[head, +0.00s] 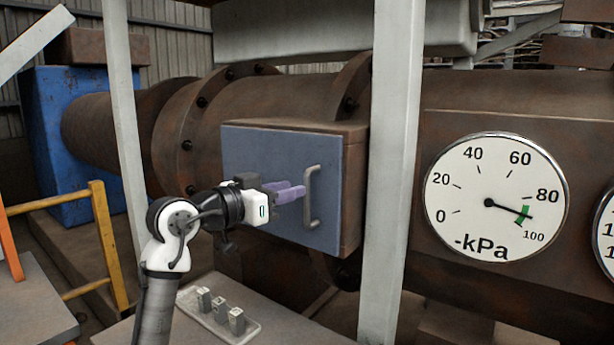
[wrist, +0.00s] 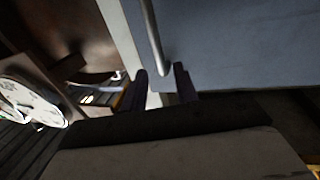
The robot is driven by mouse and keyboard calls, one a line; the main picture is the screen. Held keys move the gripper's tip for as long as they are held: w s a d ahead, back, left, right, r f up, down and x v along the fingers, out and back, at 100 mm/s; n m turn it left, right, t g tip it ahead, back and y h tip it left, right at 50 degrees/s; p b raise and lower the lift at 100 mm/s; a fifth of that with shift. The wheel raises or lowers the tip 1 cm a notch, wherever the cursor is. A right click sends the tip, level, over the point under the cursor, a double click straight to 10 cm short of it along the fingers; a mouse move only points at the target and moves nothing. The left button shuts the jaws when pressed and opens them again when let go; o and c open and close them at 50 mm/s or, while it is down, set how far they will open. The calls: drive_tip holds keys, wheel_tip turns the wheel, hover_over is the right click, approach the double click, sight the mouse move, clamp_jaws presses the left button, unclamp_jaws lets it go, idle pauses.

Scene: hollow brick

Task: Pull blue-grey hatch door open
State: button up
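The blue-grey hatch door (head: 255,155) is shut, flush on the front of a rusty box on the large pipe. Its grey bar handle (head: 308,212) stands upright near the door's right edge. My gripper (head: 298,189), with purple fingers, is in front of the door with its fingertips at the handle. In the wrist view, the two dark fingers (wrist: 160,76) are apart, and the lower end of the handle (wrist: 153,35) shows between them with gaps on both sides. The door (wrist: 240,45) fills the upper right there. Whether a finger touches the handle cannot be told.
A pale upright post (head: 392,170) stands just right of the hatch box. A round pressure gauge (head: 490,225) is farther right. A panel with several grey switches (head: 218,310) lies below my arm. A yellow railing (head: 105,245) is at the left.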

drive_tip(key=p+x, duration=0.1)
drive_tip(key=x, duration=0.4)
drive_tip(key=shift+w+d, duration=0.25)
clamp_jaws()
